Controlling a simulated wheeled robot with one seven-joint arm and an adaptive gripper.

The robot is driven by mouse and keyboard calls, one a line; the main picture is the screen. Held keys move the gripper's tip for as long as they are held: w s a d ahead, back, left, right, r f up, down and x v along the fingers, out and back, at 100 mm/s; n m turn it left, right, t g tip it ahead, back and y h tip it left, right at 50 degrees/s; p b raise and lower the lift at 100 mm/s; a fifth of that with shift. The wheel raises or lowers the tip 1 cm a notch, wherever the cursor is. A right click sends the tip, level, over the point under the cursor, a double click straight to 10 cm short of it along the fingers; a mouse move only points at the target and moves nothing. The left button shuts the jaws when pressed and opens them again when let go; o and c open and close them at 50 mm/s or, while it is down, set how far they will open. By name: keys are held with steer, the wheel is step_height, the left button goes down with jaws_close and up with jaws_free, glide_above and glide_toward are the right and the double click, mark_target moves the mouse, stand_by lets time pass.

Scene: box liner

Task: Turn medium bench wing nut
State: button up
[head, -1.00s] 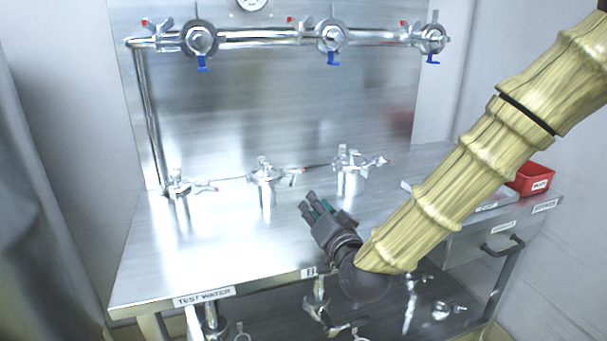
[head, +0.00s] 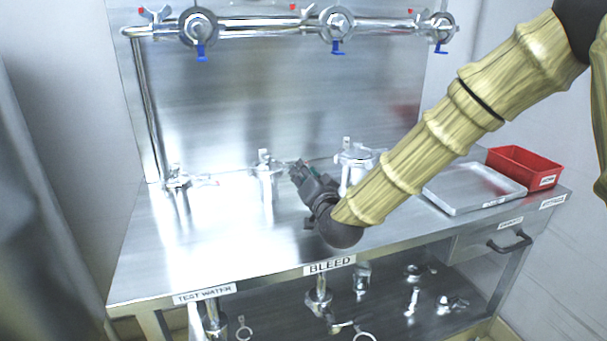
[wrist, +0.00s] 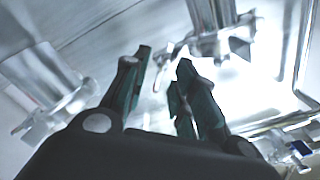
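Three upright metal fittings with wing-nut clamps stand on the steel bench: a left one (head: 178,180), a middle one (head: 265,172) and a right one (head: 355,158). I cannot tell for sure from size which is the medium one. My gripper (head: 297,168) is just right of the middle fitting, close to its side arm. In the wrist view my two dark green fingers (wrist: 163,82) are apart with nothing between them. A shiny clamp (wrist: 212,42) lies just beyond the fingertips, and a second fitting (wrist: 48,82) is at left. Contact is not visible.
A pipe manifold (head: 265,30) with blue-handled valves runs along the back panel. A metal tray (head: 475,188) and a red bin (head: 522,168) sit at the right. More fittings (head: 413,275) stand on the lower shelf. The bench's left front is clear.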

steer(key=shift+w+a, duration=0.15)
steer(key=shift+w, duration=0.15)
steer(key=shift+c, duration=0.2)
jaws_close()
steer(key=m+b, duration=0.1)
steer(key=m, duration=0.4)
steer(key=shift+f+m, duration=0.15)
steer(key=shift+m, duration=0.15)
steer(key=shift+m+b, duration=0.85)
steer(key=shift+m, duration=0.95)
